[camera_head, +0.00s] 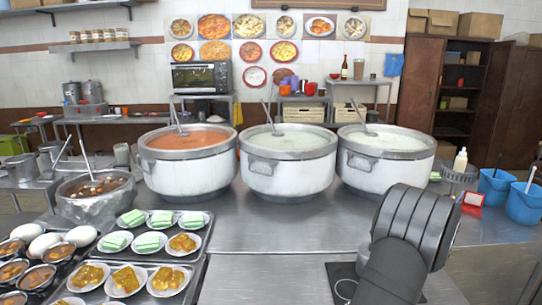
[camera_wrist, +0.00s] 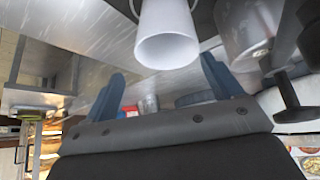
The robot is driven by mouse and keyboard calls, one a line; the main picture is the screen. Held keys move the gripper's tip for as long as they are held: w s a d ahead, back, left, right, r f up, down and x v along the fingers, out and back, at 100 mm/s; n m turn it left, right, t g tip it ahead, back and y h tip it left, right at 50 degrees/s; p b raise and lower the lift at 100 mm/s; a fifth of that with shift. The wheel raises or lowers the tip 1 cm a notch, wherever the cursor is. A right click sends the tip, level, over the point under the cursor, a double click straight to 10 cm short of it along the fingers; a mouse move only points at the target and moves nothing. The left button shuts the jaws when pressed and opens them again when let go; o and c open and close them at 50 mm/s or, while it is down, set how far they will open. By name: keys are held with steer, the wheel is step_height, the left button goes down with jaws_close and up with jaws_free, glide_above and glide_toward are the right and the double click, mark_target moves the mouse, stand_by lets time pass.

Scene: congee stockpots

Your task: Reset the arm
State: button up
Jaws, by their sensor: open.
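My arm (camera_head: 415,225) shows in the head view as a dark, bent form at the lower right, in front of the right-hand pot. My gripper's fingers are not visible there. In the wrist view my gripper (camera_wrist: 165,85) shows two blue fingers spread wide apart, with nothing held between them. A white cup-like cylinder (camera_wrist: 166,40) appears beyond the fingers, apart from them as far as I can tell. A metal pot (camera_wrist: 248,30) is at the upper right of the wrist view.
Three large stockpots, orange (camera_head: 188,170), pale green (camera_head: 287,172) and whitish (camera_head: 385,165), stand across the steel counter (camera_head: 270,225). Trays of dishes (camera_head: 140,270) fill the lower left. Blue containers (camera_head: 523,203) stand at the right. The middle front counter is clear.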

steer(key=s+d+r, duration=0.3)
steer(key=s+r, duration=0.2)
steer(key=s, duration=0.3)
steer(key=s+d+f+m+g+h, duration=0.1)
steer(key=s+m+g+h, duration=0.2)
steer(key=s+m, duration=0.7)
steer(key=shift+s+m+g+h, duration=0.35)
steer(key=shift+s+g, duration=0.45)
steer(key=shift+s, duration=1.9)
steer(key=shift+d, duration=0.1)
steer(key=shift+o, duration=0.3)
